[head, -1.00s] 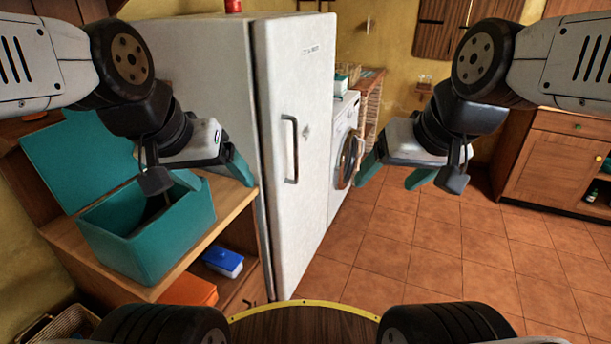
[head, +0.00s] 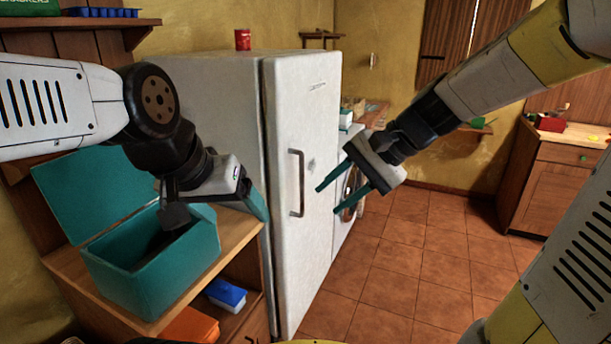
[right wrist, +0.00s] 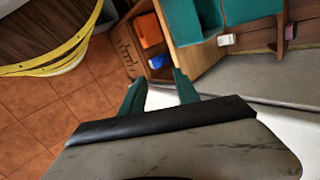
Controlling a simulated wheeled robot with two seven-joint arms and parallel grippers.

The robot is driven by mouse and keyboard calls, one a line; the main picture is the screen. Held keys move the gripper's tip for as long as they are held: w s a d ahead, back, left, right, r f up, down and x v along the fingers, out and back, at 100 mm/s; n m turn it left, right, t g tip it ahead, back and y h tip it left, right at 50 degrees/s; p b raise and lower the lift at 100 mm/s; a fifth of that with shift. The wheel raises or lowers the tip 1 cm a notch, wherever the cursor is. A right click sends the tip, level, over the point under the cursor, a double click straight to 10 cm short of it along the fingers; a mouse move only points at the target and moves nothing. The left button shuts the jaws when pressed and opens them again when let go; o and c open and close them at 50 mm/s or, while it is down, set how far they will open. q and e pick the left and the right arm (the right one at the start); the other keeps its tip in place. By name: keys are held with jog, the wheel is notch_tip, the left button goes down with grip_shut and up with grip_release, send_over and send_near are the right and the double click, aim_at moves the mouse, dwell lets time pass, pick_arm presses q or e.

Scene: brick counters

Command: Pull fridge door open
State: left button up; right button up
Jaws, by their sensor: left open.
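The white fridge (head: 215,85) stands left of centre in the head view, its door (head: 320,130) shut. A vertical dark-grey handle (head: 301,185) is on the door's front, near the edge by the fridge's left side. My right gripper (head: 327,200) is open and empty, its teal fingers pointing left toward the handle, apart from it in the picture. Its two fingers (right wrist: 160,78) show spread in the right wrist view, with nothing between them. My left gripper (head: 256,206) is open beside the fridge, above the wooden shelf; its far finger is mostly hidden.
An open teal box (head: 150,270) stands on a wooden shelf unit (head: 235,235) left of the fridge. A red can (head: 243,39) is on the fridge top. A white washing machine (head: 345,215) stands beyond the door. Tiled floor (head: 430,255) at right is clear.

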jog(key=w+a+f+m+y, duration=0.2)
jog(key=w+a+m+y, duration=0.25)
jog(key=w, duration=0.45)
jog(key=w+d+f+m+t+y, duration=0.1)
jog(key=w+f+m+t, duration=0.45)
jog(key=w, duration=0.55)
jog(key=w+d+f+m+t+y, duration=0.1)
jog(key=w+f+m+t+y, duration=0.1)
jog(key=w+f+m, duration=0.6)
jog(key=w+a+r, duration=0.2)
jog(key=w+a, duration=0.4)
jog(key=shift+w+r+m, duration=0.3)
jog(key=shift+m, duration=0.1)
jog(key=shift+a, duration=0.1)
jog(key=shift+c, duration=0.5)
grip_shut()
